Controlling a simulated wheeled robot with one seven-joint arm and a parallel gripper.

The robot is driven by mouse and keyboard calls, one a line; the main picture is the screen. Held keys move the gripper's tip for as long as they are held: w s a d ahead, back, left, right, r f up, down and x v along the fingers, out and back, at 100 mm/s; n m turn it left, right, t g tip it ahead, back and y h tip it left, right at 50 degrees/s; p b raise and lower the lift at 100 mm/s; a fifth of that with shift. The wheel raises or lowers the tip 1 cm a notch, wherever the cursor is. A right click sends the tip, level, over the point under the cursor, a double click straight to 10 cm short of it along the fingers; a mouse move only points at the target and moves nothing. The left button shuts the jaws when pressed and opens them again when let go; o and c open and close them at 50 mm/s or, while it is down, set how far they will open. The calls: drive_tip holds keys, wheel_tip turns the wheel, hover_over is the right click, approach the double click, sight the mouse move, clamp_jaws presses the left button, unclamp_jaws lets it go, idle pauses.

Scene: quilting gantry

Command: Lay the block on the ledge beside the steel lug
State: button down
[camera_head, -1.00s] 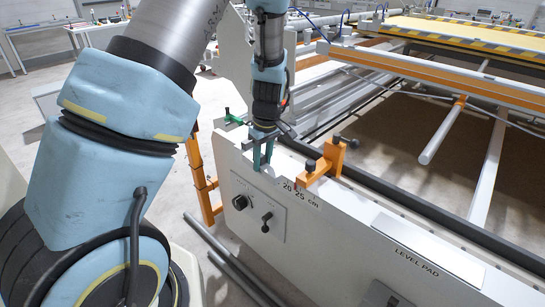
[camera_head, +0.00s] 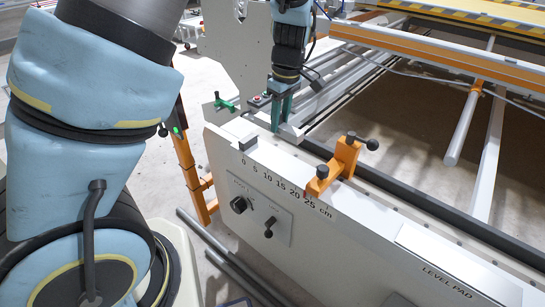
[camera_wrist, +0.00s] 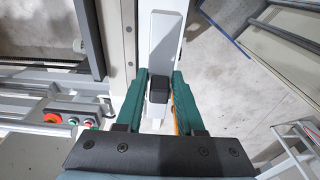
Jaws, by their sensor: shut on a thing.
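My gripper (camera_head: 283,122) points down over the top edge of the white panel and is shut on a pale grey block (camera_head: 292,134). The wrist view shows the pale block (camera_wrist: 164,40) as a long bar, with a dark piece between the teal fingers. The ledge (camera_head: 325,153) is the panel's top edge, above a scale marked 0 to 25 cm. A small grey lug (camera_head: 248,142) stands near the 0 mark, left of the block and apart from it. I cannot tell whether the block touches the ledge.
An orange clamp (camera_head: 345,158) with black knobs stands on the ledge to the right, near 25 cm. A green-handled part (camera_head: 226,103) and a red-button box (camera_head: 260,99) lie behind the ledge's left end. Knobs (camera_head: 239,205) project from the panel's front.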

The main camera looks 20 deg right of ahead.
drive_tip(key=b, duration=0.3)
drive_tip(key=shift+s+d+f, duration=0.1)
drive_tip(key=shift+s+f, duration=0.05)
drive_tip(key=shift+f, duration=0.1)
drive_tip(key=shift+f+p, duration=0.35)
drive_tip(key=shift+f, duration=4.4)
drive_tip(key=c, duration=0.5)
unclamp_jaws()
drive_tip(key=shift+s+f, duration=0.1)
drive_tip(key=shift+f, duration=0.05)
drive_tip(key=r, duration=0.4)
drive_tip(key=r+b, duration=0.1)
drive_tip(key=r, duration=0.3)
drive_tip(key=s+r, duration=0.1)
drive_tip(key=r, duration=0.3)
drive_tip(key=shift+s+d+r, duration=0.1)
drive_tip(key=shift+d+r, duration=0.05)
drive_tip(key=shift+d, duration=0.15)
